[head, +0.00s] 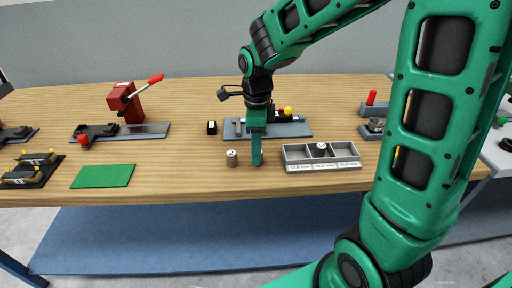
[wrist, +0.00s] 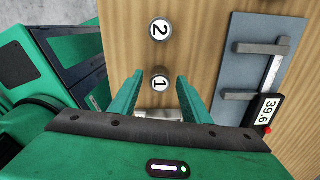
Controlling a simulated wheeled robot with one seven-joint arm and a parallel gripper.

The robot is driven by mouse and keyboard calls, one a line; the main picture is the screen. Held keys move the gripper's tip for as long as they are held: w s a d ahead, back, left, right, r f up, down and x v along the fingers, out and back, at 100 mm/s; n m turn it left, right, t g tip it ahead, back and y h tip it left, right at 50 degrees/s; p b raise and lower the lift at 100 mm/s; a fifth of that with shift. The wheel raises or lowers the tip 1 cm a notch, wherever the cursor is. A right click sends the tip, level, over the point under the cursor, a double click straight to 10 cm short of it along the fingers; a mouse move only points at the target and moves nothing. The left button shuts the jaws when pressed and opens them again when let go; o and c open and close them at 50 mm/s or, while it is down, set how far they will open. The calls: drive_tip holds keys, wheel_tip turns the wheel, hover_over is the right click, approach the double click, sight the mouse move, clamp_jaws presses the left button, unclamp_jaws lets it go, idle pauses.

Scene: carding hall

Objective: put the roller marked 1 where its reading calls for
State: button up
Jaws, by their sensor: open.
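My gripper (wrist: 160,78) points down at the table, its two fingers apart. The roller marked 1 (wrist: 160,83) shows upright between the fingertips in the wrist view, with gaps on both sides; in the head view it is hidden behind my gripper (head: 257,162). The roller marked 2 (head: 231,158) stands just left of my gripper. A grey gauge plate (wrist: 232,72) lies beyond, its jaws empty and its display (wrist: 266,108) showing 39.6. A three-compartment tray (head: 293,155) is right of my gripper; its front labels are too small to read.
Another roller (head: 321,147) sits in the tray's middle compartment. A small black block (head: 211,127) stands left of the gauge. A green mat (head: 103,176) and a red lever device (head: 123,100) are farther left. Bare table lies between the mat and the roller marked 2.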

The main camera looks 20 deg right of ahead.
wheel_tip(320, 180, up, 12)
idle(0.5)
drive_tip(key=s+d+f+n, duration=0.3)
drive_tip(key=s+d+n, duration=0.5)
drive_tip(key=s, duration=0.3)
drive_tip(key=s+d+f+n, duration=0.3)
drive_tip(key=s+d+n, duration=0.5)
drive_tip(key=s, duration=0.4)
drive_tip(key=shift+s+d+f+n, duration=0.25)
drive_tip(key=shift+d+f+n, duration=0.15)
drive_tip(key=shift+d, duration=0.45)
